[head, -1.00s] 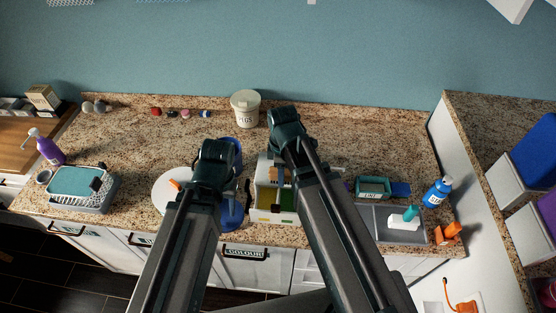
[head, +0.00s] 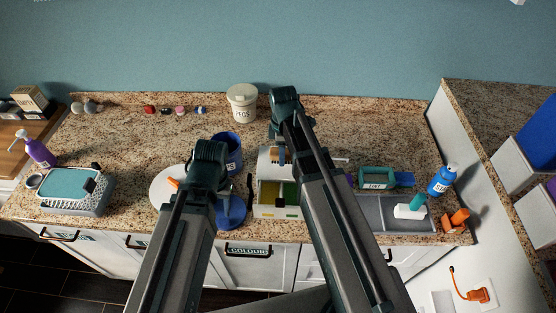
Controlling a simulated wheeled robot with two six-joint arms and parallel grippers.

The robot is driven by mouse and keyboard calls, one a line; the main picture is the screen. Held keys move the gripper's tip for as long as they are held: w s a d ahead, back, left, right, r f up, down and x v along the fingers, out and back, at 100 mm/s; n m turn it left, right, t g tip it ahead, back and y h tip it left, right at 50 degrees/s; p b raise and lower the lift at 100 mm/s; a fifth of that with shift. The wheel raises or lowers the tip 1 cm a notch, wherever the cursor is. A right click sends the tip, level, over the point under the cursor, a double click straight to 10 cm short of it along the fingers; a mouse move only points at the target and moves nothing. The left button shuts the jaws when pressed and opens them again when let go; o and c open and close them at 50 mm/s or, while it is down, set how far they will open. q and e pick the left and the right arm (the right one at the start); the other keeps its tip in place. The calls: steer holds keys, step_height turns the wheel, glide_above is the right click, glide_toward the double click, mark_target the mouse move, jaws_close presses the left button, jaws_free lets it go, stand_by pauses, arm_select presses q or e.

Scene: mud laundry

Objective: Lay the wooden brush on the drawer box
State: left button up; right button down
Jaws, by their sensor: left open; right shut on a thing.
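The drawer box (head: 265,210) is a white box with yellow and green compartments, near the counter's front edge in the middle of the head view. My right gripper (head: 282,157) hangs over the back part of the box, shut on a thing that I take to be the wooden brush. The brush is mostly hidden by the gripper and my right arm, and I cannot tell whether it touches the box. My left gripper (head: 208,160) is to the left of the box, open, with its fingertips hidden behind its own arm.
A blue cup (head: 232,145) and a blue round thing (head: 232,212) stand left of the box. A pegs tub (head: 242,103) is behind. A teal lint box (head: 375,178), a grey tray (head: 375,212) and a blue bottle (head: 442,180) are to the right. The back left counter is mostly clear.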

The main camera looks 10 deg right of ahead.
steer(key=shift+f, duration=0.45)
arm_select(q)
steer(key=shift+a+f, duration=0.1)
steer(key=shift+f, duration=0.25)
arm_select(e)
steer(key=shift+d, duration=0.15)
arm_select(q)
steer(key=shift+f, duration=0.1)
arm_select(e)
steer(key=shift+c, duration=1.7)
jaws_free()
arm_select(q)
steer(key=shift+a, duration=0.1)
arm_select(e)
step_height(320, 180, up, 12)
steer(key=p, duration=1.2)
arm_select(q)
step_height(320, 180, up, 12)
arm_select(e)
steer(key=s+a+m+h, duration=0.1)
steer(key=s+a+m, duration=0.9)
steer(key=s, duration=0.5)
steer(key=shift+s+a+r+m, duration=0.15)
steer(key=shift+a+m, duration=0.25)
steer(key=shift+m, duration=0.2)
